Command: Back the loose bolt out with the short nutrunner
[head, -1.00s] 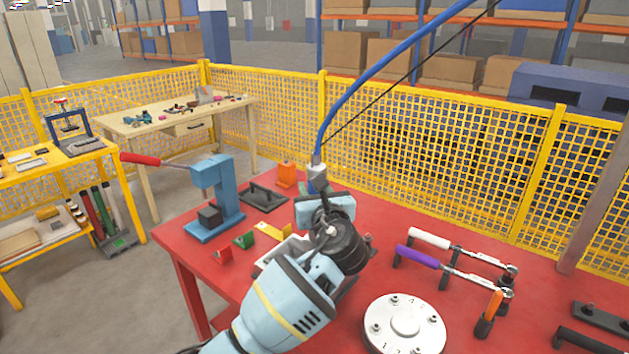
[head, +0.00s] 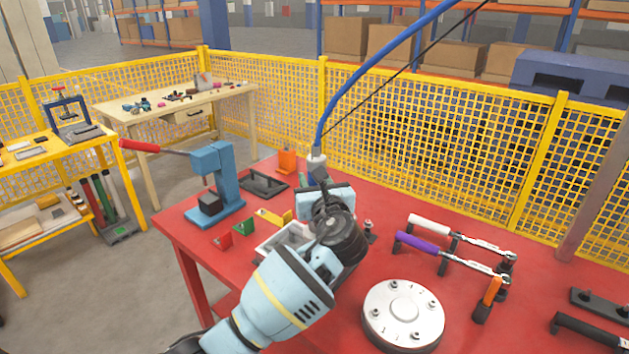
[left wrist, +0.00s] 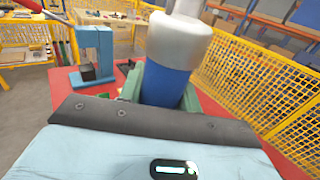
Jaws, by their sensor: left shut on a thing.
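My left gripper (head: 322,190) is shut on the short nutrunner, above the middle of the red table. The nutrunner's pale top (head: 317,160) shows in the head view, with a blue hose rising from it. In the left wrist view its blue body and silver end (left wrist: 168,82) stand between the fingers (left wrist: 160,98). Its lower end is hidden behind my gripper and wrist. A round silver plate (head: 403,316) with several numbered bolts lies at the front of the table, right of my arm. I cannot tell which bolt is loose. My right gripper is not in view.
Torque wrenches with white (head: 429,224) and purple (head: 417,242) handles rest on stands at the right. A blue lever press (head: 220,180) stands at the left. A grey tray (head: 284,243) sits partly behind my arm. Yellow mesh fencing (head: 440,150) runs behind the table.

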